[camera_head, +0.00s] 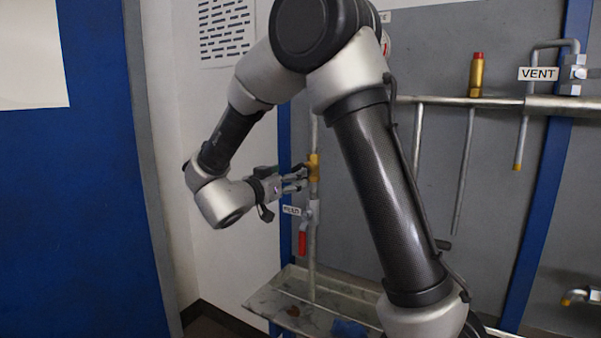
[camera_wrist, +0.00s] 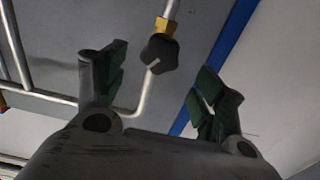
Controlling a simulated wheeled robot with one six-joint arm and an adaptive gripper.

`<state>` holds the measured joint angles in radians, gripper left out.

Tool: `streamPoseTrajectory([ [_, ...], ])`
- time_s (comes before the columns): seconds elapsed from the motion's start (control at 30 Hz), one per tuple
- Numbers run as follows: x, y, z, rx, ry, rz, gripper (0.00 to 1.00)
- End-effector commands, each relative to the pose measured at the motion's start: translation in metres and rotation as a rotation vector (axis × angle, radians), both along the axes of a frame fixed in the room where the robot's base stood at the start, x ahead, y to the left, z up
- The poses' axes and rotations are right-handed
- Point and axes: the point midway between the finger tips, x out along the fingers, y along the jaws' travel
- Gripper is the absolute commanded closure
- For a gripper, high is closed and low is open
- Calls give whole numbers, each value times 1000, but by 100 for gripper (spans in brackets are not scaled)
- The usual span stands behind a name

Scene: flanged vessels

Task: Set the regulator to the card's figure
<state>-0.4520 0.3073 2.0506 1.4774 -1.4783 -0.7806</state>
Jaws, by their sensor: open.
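A black lobed knob (camera_wrist: 158,54) with a pale mark sits on a brass fitting (camera_wrist: 165,25) on a metal pipe in the wrist view. My gripper (camera_wrist: 160,82) is open, with green-padded fingers on either side of the knob's line and the knob beyond the fingertips, apart from them. In the head view my gripper (camera_head: 296,181) is beside the brass fitting (camera_head: 314,167) on the vertical pipe; the knob is not clear there. A round dial (camera_head: 386,43) is mostly hidden behind my arm. No figure on a card can be read.
Below the brass fitting are a small white label (camera_head: 291,210) and a red-handled valve (camera_head: 303,243), above a metal tray (camera_head: 268,300). A brass valve with a red cap (camera_head: 477,75) and a VENT label (camera_head: 538,73) are at right. A printed sheet (camera_head: 226,30) hangs behind.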

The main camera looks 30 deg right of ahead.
Motion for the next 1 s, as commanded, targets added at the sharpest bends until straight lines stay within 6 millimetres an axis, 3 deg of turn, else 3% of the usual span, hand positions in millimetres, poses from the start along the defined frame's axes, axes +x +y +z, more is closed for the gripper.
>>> streamPoseTrajectory([
  [0.4, 35, -53, 0, 0, -1, -1, 30],
  [0.77, 39, -59, 0, 1, -1, 2, 30],
  [1.0, 39, -59, 0, 1, -1, 2, 72],
])
